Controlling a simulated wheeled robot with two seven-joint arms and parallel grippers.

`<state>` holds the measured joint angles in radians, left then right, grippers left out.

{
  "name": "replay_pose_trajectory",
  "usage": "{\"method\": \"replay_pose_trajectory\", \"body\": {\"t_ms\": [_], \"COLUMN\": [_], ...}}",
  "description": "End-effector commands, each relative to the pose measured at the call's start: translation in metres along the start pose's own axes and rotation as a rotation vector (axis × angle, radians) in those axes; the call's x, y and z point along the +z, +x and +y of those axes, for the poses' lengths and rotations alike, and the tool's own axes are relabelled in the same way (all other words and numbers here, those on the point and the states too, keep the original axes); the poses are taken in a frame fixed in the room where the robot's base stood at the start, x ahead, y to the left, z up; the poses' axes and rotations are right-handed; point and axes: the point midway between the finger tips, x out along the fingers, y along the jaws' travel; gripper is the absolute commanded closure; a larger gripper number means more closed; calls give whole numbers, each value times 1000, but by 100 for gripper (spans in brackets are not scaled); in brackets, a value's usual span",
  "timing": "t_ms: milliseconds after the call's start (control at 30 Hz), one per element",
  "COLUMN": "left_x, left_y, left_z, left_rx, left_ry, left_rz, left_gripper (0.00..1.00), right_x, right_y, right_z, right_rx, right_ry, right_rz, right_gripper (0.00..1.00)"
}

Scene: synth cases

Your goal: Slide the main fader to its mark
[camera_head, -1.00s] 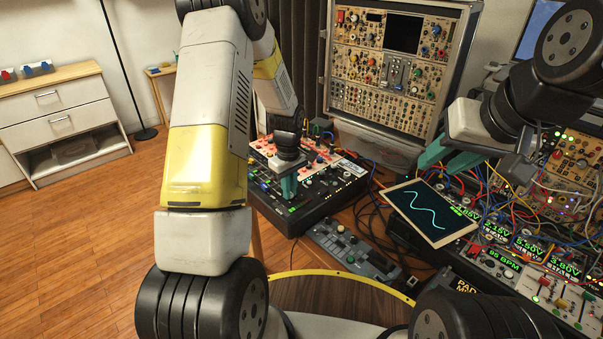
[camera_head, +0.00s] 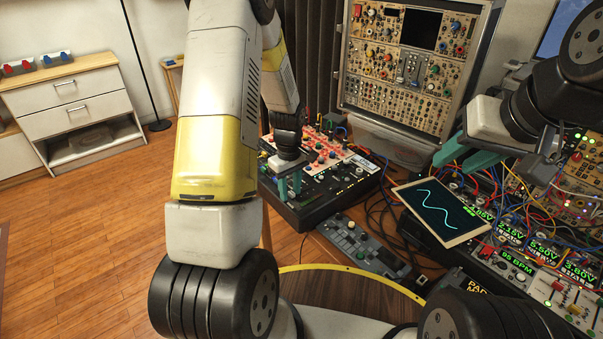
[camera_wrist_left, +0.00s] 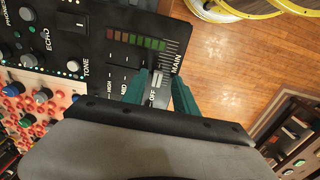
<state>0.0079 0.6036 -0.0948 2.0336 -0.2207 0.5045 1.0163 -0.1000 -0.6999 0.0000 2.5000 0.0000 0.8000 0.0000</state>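The main fader's strip, marked MAIN with a tick scale (camera_wrist_left: 171,48), is on the black mixer (camera_head: 325,203), which also shows in the left wrist view. My left gripper (camera_head: 290,184) is over the mixer, fingers pointing down. In the left wrist view its teal fingers (camera_wrist_left: 162,93) stand apart on either side of a small pale piece and the OFF lettering. I cannot tell whether that piece is the fader cap, nor whether the fingers touch it. My right gripper (camera_head: 467,160) is open and empty, above cables behind the tablet.
A tablet with a wave trace (camera_head: 440,212) lies right of the mixer. A small grey controller (camera_head: 362,246) is in front of it. A modular rack (camera_head: 410,65) stands behind. Patch cables and modules crowd the right side.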

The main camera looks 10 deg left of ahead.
Motion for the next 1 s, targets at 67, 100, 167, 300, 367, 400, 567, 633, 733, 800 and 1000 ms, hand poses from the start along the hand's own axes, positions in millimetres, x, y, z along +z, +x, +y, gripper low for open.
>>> {"method": "replay_pose_trajectory", "body": {"t_ms": [67,100,167,300,367,400,567,633,733,800,1000], "left_x": [0,-1,-1,-1,-1,-1,0,0,0,0,2], "left_y": [-7,-12,-22,-47,-56,-62,-75,-77,-77,-77,-90], "left_z": [1,1,1,1,1,0,0,0,0,0,-1], "left_rx": [2,3,4,5,4,3,1,1,0,0,19], "left_ry": [0,0,0,0,-1,-1,-1,-1,-1,-1,21], "left_rz": [2,3,3,4,4,3,1,0,0,0,7], "left_gripper": [65,65,65,65,65,65,65,65,65,65,65], "right_x": [0,0,0,0,0,0,0,0,0,0,0], "right_y": [0,0,0,0,0,0,0,0,0,0,0], "right_z": [0,0,0,0,0,0,0,0,0,0,0], "right_rx": [0,0,0,0,0,0,0,0,0,0,0], "right_ry": [0,0,0,0,0,0,0,0,0,0,0], "right_rz": [0,0,0,0,0,0,0,0,0,0,0], "right_gripper": [64,64,64,64,64,64,64,64,64,64,64]}}
